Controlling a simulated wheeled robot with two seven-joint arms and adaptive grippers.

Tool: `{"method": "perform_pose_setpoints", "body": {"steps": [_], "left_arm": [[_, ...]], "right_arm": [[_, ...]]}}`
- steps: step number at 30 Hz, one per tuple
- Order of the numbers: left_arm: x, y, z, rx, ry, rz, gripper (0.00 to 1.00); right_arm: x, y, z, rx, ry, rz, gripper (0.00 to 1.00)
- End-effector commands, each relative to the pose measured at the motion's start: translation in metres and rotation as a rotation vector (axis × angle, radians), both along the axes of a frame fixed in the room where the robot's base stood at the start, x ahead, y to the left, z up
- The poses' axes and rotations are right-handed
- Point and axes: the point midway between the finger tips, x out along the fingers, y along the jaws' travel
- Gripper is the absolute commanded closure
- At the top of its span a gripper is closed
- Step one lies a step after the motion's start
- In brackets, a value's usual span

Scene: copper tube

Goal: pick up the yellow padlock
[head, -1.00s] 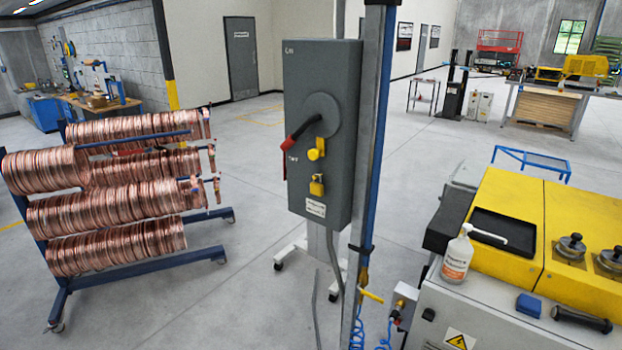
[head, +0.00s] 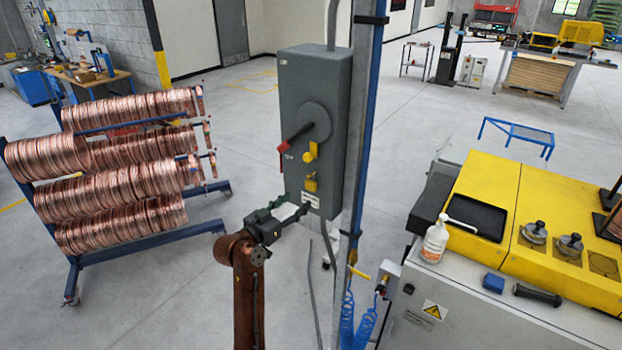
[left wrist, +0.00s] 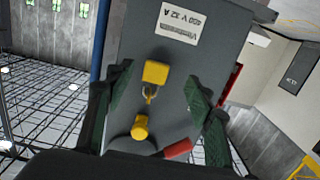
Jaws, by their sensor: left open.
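The yellow padlock (head: 311,184) hangs on the front of a grey switch box (head: 307,85), below a yellow knob (head: 310,152) and a red-tipped lever (head: 294,138). My left gripper (head: 291,211) is open and empty, just below and in front of the padlock. In the left wrist view the padlock (left wrist: 155,72) shows upside down between the two green-padded fingers (left wrist: 157,86), apart from both. Its shackle passes through a yellow fitting near the knob (left wrist: 140,127). How far the fingers are from the box face is hard to tell. My right gripper is not in view.
A blue-grey post (head: 363,120) stands right beside the box. A rack of copper coils (head: 110,190) stands at left. A yellow-topped machine (head: 490,190) with a white bottle (head: 435,240) is at right. Blue coiled hose (head: 357,325) hangs below the post. Floor between is clear.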

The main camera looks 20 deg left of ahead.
Motion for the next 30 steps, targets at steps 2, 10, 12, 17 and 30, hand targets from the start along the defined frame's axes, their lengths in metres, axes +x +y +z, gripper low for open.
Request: {"method": "perform_pose_setpoints", "body": {"steps": [2,10,12,17,30], "left_arm": [[-0.002,-0.002,0.018,0.0,-0.02,-0.006,0.51],[0.022,-0.011,0.022,0.001,-0.026,-0.008,0.51],[0.029,-0.014,0.025,0.0,-0.025,-0.009,0.51],[0.052,-0.023,0.032,-0.001,-0.024,-0.01,0.51],[0.07,-0.028,0.025,0.002,-0.025,-0.007,0.51]], "right_arm": [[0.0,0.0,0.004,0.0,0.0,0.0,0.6],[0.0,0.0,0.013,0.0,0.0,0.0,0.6],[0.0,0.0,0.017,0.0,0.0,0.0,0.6],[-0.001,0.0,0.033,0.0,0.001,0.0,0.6],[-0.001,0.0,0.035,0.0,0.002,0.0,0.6]]}}
